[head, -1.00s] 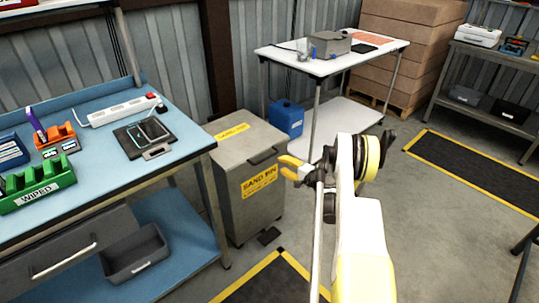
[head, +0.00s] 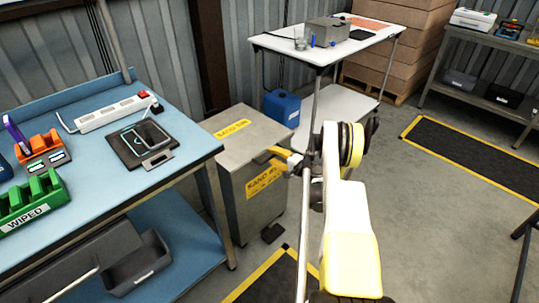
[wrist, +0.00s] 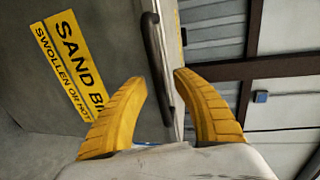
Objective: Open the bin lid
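The grey sand bin (head: 238,207) stands on the floor right of the blue workbench, with its lid (head: 248,134) lying flat and shut. A yellow label is on its front and another on the lid. My gripper (head: 274,156) is at the bin's upper front edge, by the lid handle, which it largely hides in the head view. In the wrist view, my gripper's two yellow fingers (wrist: 160,88) are spread apart, with the dark bar handle (wrist: 158,60) between them. I cannot tell whether either finger touches the handle.
The blue workbench (head: 205,148) with a charging pad (head: 142,143) and a green rack stands close on the left. A white table (head: 290,45) stands behind the bin, with a blue jerrycan (head: 282,107) beneath. A black pedal (head: 273,233) sits at the bin's foot.

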